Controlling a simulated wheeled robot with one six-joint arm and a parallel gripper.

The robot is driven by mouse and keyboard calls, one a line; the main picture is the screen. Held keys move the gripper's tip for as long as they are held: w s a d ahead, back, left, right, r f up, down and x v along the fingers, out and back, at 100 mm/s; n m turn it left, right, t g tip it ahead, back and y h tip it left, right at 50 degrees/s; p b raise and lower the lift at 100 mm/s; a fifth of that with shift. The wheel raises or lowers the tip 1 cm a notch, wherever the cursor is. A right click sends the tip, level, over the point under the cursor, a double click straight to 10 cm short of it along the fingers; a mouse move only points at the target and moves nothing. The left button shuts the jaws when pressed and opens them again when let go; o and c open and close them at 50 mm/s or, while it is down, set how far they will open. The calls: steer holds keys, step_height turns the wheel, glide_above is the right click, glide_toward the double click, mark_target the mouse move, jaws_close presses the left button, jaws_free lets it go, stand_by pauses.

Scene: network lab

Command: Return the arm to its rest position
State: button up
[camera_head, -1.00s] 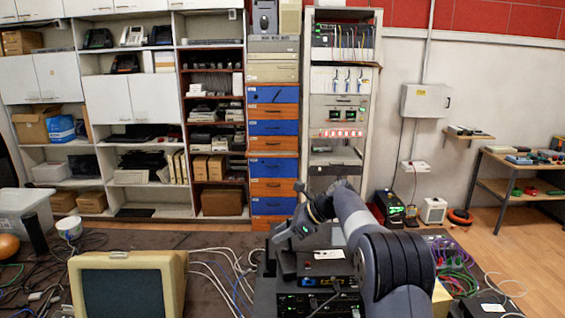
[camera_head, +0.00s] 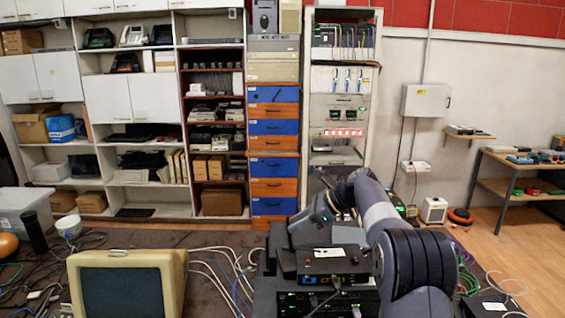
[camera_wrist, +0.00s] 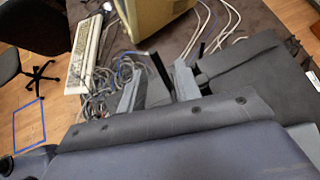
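My arm (camera_head: 425,262) rises at the right of the head view, bends at the elbow and comes down to the left. My gripper (camera_head: 292,238) is at its end, dark and small there, beside a black network box (camera_head: 332,262). The fingertips are hard to make out in that view. In the wrist view my gripper (camera_wrist: 180,62) shows two fingers apart with nothing seen between them. Cables and the dark table top lie behind them. My own grey arm cover fills the lower part of that view.
A beige monitor (camera_head: 128,285) stands on the table at front left, with loose cables (camera_head: 225,275) beside it. A second black box (camera_head: 325,303) is under the network box. An equipment rack (camera_head: 340,110) stands behind. The wrist view shows a keyboard (camera_wrist: 85,55) and a chair (camera_wrist: 35,45).

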steer(key=w+v, duration=0.1)
steer(key=v, duration=0.4)
steer(key=shift+h, duration=0.6)
steer(key=x, duration=0.3)
steer(key=p+x, duration=0.1)
steer(key=x, duration=0.3)
steer(key=s+a+r+x, duration=0.1)
steer(key=x, duration=0.3)
steer(key=shift+s+a+f+p, duration=0.1)
steer(key=shift+p, duration=0.3)
